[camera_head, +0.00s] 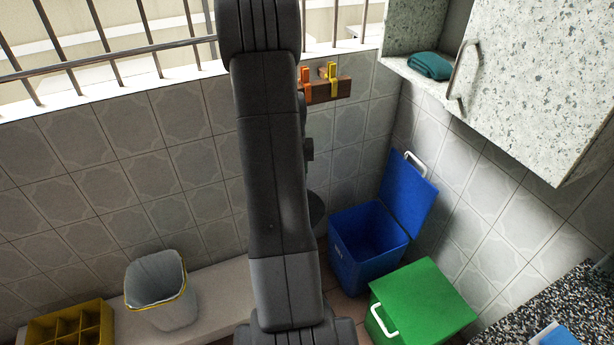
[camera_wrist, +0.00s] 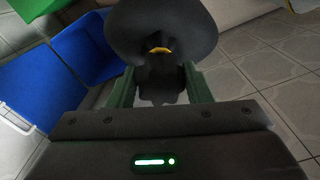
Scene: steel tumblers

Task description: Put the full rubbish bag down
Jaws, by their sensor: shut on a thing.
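The full rubbish bag (camera_wrist: 160,25) is dark grey and rounded, with a yellow tie at its gathered neck. My gripper (camera_wrist: 160,78) is shut on the neck, and the bag hangs from it in the air. In the head view my arm hides most of the gripper, and only a dark edge of the bag (camera_head: 316,212) shows beside it. The bag is left of the blue bin (camera_head: 365,245) in that view, apart from it. The blue bin stands open, its lid (camera_head: 408,192) raised against the wall; its visible inside looks empty.
A green bin (camera_head: 420,300) with its lid shut stands in front of the blue one. A lined pale bin (camera_head: 172,312) and a yellow crate (camera_head: 72,330) are at the lower left. A wall rack (camera_head: 325,91), cabinet (camera_head: 540,80) and speckled counter (camera_head: 545,310) border the space.

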